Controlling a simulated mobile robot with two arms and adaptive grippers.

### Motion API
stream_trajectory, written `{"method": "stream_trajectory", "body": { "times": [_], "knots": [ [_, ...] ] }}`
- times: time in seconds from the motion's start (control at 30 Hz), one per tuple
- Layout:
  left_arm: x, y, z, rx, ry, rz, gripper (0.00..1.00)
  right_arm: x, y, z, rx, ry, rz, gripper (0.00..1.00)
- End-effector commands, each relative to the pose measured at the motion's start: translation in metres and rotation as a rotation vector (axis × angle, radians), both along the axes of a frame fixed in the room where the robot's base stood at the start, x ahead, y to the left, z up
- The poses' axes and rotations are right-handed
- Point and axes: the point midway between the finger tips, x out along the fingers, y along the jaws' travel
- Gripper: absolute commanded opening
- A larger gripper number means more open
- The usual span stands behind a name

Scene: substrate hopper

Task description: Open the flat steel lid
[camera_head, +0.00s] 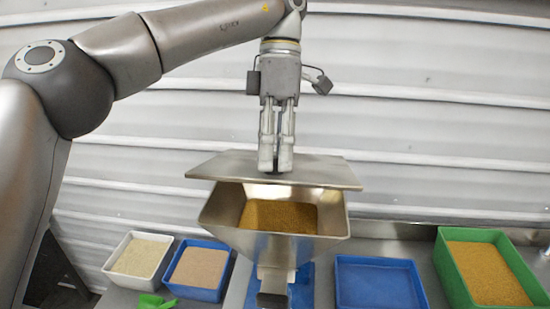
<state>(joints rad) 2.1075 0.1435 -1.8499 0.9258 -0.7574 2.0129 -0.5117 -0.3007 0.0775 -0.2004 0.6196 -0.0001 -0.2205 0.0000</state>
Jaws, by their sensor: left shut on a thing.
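The flat steel lid (325,176) is at the top rear of the steel hopper (335,222). The hopper's front opening shows, with brown granular substrate (278,216) inside. My left gripper (276,163) points straight down over the middle of the lid, shut on it. The fingertips hide what part of the lid they grip. The lid looks raised off the hopper's front rim; whether its rear edge touches the hopper I cannot tell. My right gripper is not in view.
A white tray (113,277) and a blue tray (224,291) of pale material stand left of the hopper. An empty blue tray (378,283) and a green tray (452,280) of brown grain stand right. A green scoop (152,301) lies at the front left. A corrugated wall is behind.

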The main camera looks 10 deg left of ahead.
Motion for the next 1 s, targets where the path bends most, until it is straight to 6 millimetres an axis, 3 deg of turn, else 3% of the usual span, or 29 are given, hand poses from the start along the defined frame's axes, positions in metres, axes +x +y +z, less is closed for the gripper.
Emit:
{"method": "stream_trajectory", "body": {
  "times": [0.37, 0.4, 0.57, 1.0],
  "knots": [
    [0.0022, 0.0001, 0.0043, -0.008, -0.006, 0.005, 0.00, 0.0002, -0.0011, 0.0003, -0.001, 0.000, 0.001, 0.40],
    [0.0022, 0.0001, 0.0043, -0.008, -0.006, 0.005, 0.29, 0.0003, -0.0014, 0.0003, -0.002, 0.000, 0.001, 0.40],
    [0.0021, 0.0001, 0.0040, -0.008, -0.006, 0.005, 0.49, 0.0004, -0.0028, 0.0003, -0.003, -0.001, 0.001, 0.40],
    [0.0018, 0.0000, 0.0034, -0.006, -0.005, 0.004, 0.49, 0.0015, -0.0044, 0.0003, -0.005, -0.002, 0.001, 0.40]
  ]
}}
